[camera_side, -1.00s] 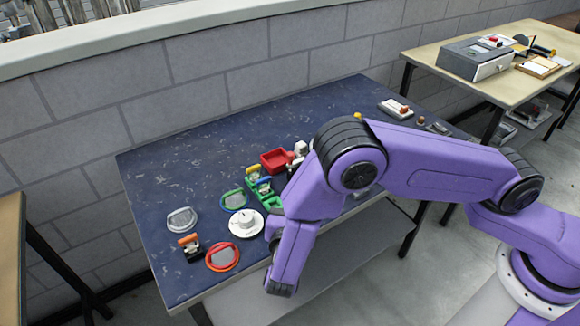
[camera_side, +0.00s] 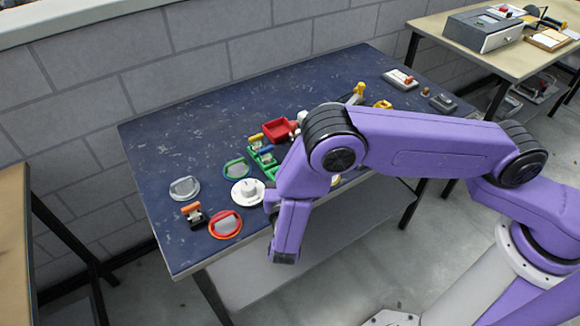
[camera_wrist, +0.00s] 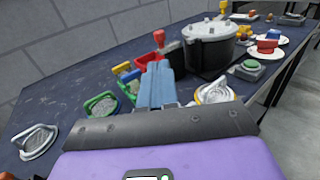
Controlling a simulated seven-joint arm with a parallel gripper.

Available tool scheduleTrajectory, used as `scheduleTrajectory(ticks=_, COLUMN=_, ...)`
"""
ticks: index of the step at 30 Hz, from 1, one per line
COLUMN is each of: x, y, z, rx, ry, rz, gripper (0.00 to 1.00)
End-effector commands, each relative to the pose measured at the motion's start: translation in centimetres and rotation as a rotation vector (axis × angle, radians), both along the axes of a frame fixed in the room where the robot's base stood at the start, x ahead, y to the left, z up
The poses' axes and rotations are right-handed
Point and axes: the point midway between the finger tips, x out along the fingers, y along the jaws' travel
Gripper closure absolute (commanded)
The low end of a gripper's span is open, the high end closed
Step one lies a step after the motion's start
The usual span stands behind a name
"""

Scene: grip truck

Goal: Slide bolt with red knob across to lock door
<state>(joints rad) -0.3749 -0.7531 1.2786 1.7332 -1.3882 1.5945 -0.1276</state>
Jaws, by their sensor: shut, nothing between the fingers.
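A small pale plate with a red knob (camera_side: 401,77) lies near the far right end of the blue table in the side view. It may be the bolt, but it is too small to make out a door or the bolt's position. In the wrist view, a red knob on a small base (camera_wrist: 252,14) at the back may be the same piece; I cannot tell for sure. My gripper (camera_wrist: 157,72) is shut and empty, its blue-grey fingers together above the near part of the table, well apart from that piece. In the side view my arm hides the fingertips.
A red tray (camera_side: 277,130), green pieces, a white dial (camera_side: 247,191) and a red-rimmed disc (camera_side: 225,224) crowd the near left. The table's back left is clear. A block wall runs behind.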

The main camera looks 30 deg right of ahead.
Motion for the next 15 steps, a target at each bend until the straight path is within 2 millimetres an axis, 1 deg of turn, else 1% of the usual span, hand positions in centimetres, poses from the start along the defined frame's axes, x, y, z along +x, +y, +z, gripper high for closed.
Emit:
scheduleTrajectory(ticks=1, x=0.9, y=-0.8, z=0.0, rx=0.000, ry=0.000, rz=-0.006, gripper=1.00)
scheduleTrajectory(ticks=9, x=5.0, y=-3.7, z=0.0, rx=0.000, ry=0.000, rz=-0.006, gripper=1.00)
scheduleTrajectory(ticks=15, x=7.4, y=-5.5, z=0.0, rx=0.001, ry=-0.001, rz=-0.004, gripper=1.00)
